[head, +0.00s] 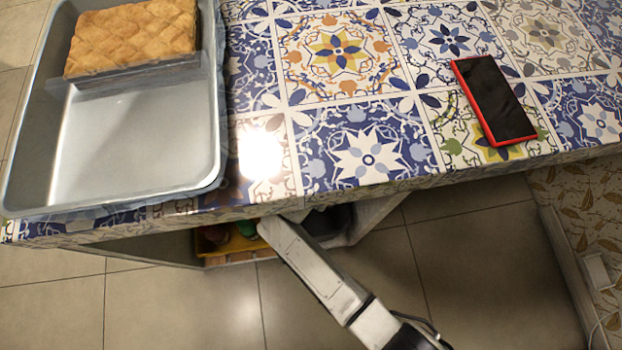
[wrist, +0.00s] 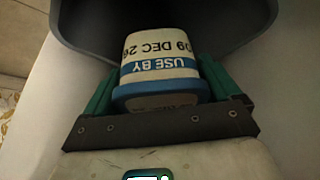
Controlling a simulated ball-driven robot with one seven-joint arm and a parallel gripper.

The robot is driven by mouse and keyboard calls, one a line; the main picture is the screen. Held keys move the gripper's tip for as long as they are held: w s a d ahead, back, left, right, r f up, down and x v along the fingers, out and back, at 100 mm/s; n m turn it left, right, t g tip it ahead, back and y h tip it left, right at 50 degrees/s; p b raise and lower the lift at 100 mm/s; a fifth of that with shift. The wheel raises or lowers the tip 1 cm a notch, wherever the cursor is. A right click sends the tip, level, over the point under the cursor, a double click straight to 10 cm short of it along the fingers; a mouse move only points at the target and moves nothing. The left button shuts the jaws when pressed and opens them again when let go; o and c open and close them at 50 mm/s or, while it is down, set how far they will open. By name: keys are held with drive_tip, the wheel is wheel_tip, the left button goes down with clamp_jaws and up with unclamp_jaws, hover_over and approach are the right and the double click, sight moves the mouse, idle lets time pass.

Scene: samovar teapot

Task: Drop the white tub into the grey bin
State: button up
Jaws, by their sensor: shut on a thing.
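The white tub (wrist: 162,52) shows in the wrist view with a blue band, a blue rim and upside-down "USE BY" print. My gripper (wrist: 158,82) is shut on it, with one green finger on each side. A dark grey curved shape (wrist: 245,22), which looks like the grey bin, lies just beyond the tub; I cannot tell whether the tub is over its opening. In the head view my arm reaches under the tiled counter, and the gripper and tub are hidden. A dark grey shape (head: 341,224) shows partly under the counter edge there; it may be the bin.
The patterned counter (head: 455,172) overhangs my arm. It bears a metal tray (head: 135,150) with a pastry slab (head: 135,35) at the left and a red-edged phone (head: 494,100) at the right. A yellow container (head: 208,240) sits under the counter. Open tiled floor lies in front.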

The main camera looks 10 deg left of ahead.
wheel_tip(320, 180, down, 5)
drive_tip(key=b, duration=0.4)
drive_tip(key=shift+f, duration=0.1)
drive_tip(key=o, duration=0.9)
drive_tip(key=shift+o, duration=0.2)
drive_tip(key=p+v, duration=0.4)
drive_tip(key=v, duration=0.7)
